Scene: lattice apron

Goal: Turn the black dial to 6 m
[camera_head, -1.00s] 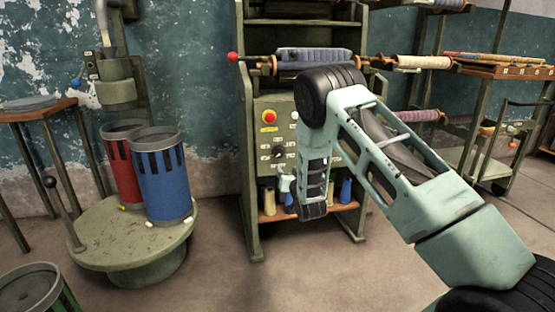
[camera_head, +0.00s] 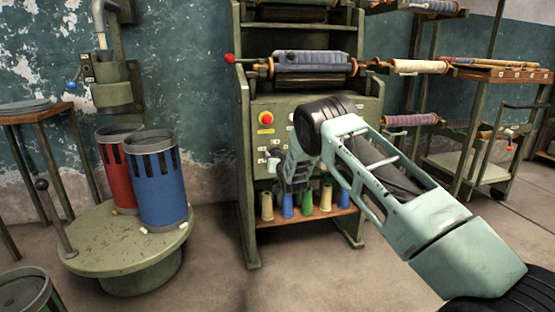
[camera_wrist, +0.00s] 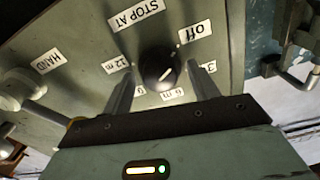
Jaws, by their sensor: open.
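The black dial (camera_wrist: 158,68) is on the green panel (camera_wrist: 75,50) in the wrist view. A short pale mark on it appears slanted toward the upper right, on the side of the "off" label (camera_wrist: 197,31). The "6 m" label (camera_wrist: 172,95) is below the dial, partly covered by my gripper. The "12 m" label (camera_wrist: 115,64) is to the left, and a "3" label (camera_wrist: 208,68) is partly hidden at right. My gripper (camera_wrist: 160,72) is open, one finger on each side of the dial; contact is not clear. In the head view my arm hides the dial.
A red button (camera_head: 266,118) is on the panel's upper left. A lever-like handle (camera_wrist: 25,90) juts out left of the dial by the "HAND" label (camera_wrist: 48,62). Several coloured cones (camera_head: 287,205) stand on the shelf below. Red and blue drums (camera_head: 160,180) stand left, with clear floor between.

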